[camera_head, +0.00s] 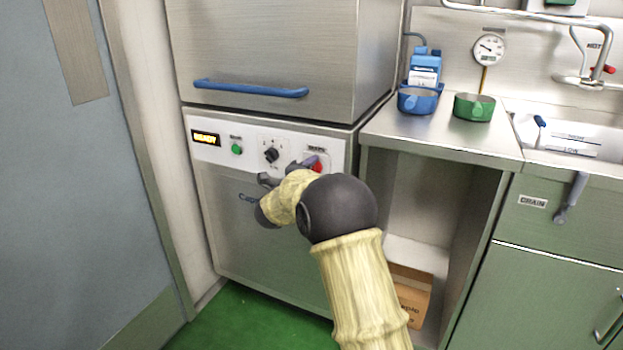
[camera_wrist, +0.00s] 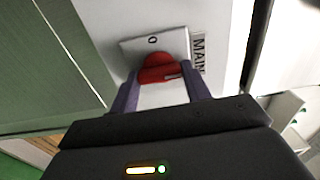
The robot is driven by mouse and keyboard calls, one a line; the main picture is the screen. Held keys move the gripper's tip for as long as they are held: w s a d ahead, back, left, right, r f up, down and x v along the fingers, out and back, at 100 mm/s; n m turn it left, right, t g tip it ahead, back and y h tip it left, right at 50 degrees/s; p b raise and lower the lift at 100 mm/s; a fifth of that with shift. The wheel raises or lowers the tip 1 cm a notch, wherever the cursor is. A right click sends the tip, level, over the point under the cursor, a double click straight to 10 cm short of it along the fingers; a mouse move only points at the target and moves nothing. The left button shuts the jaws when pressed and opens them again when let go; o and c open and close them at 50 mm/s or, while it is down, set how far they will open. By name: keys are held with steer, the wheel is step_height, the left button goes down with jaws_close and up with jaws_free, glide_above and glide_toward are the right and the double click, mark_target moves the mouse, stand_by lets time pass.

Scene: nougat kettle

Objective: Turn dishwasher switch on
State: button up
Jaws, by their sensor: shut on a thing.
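The dishwasher (camera_head: 270,50) stands at the left with a white control panel across its front. The red main switch (camera_head: 318,166) is at the panel's right end. In the wrist view the red switch (camera_wrist: 157,68) sits on a white plate with a "0" mark, beside a "MAIN" label. My gripper (camera_wrist: 162,86) is shut on the red switch, with one purple-grey finger on each side of it. In the head view my gripper (camera_head: 287,172) reaches the panel from below, and my arm covers part of the front.
The panel also has a lit "READY" display (camera_head: 205,138), a green button (camera_head: 236,149) and a black dial (camera_head: 271,155). A blue handle bar (camera_head: 250,89) sticks out above. A counter (camera_head: 440,135) with blue and green pots is at the right.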

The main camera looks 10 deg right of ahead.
steer(key=shift+f, duration=0.2)
steer(key=o, duration=1)
steer(key=shift+a, duration=0.1)
steer(key=shift+r, duration=0.1)
steer(key=shift+s, duration=0.1)
steer(key=p+v, duration=0.3)
steer(key=v, duration=1.4)
steer(key=shift+r+p, duration=0.1)
steer(key=shift+p, duration=0.2)
